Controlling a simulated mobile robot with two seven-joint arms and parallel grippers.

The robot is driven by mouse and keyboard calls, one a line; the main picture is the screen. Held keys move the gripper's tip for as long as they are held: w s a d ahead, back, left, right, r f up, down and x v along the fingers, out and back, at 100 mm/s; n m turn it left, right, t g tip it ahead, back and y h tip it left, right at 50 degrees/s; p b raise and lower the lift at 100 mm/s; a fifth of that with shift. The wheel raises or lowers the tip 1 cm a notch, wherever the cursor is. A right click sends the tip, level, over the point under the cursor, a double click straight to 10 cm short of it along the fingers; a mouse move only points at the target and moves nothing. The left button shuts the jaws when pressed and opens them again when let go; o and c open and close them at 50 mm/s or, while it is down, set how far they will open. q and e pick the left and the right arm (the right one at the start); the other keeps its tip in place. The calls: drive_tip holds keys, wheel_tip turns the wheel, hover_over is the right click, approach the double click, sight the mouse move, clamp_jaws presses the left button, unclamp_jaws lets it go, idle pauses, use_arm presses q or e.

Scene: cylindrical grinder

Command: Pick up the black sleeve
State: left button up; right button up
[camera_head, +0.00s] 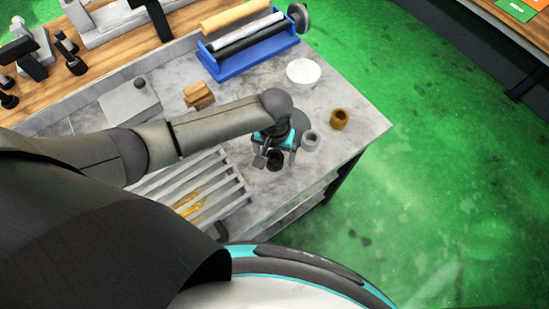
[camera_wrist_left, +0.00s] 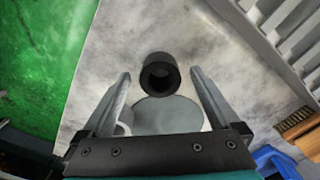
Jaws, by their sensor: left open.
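The black sleeve (camera_head: 275,160) stands upright on the grey stone-topped bench near its front edge. In the left wrist view the black sleeve (camera_wrist_left: 160,74) shows its dark round bore and lies in line with the gap between the fingertips. My left gripper (camera_head: 277,153) is open, with its fingers pointing down at the sleeve. In the left wrist view the fingers of my left gripper (camera_wrist_left: 161,77) are on either side of the sleeve, with visible gaps. I cannot tell how far above the sleeve the tips are. My right gripper is not in view.
A flat grey disc (camera_wrist_left: 168,117) lies beside the black sleeve. A slotted metal rack (camera_head: 232,186) is left of the gripper. A white disc (camera_head: 303,71) and a blue stand (camera_head: 238,63) are farther back.

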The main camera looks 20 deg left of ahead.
use_arm(q)
drive_tip(key=shift+f, duration=0.75)
drive_tip(key=shift+c, duration=0.3)
clamp_jaws()
drive_tip(key=shift+r, duration=0.1)
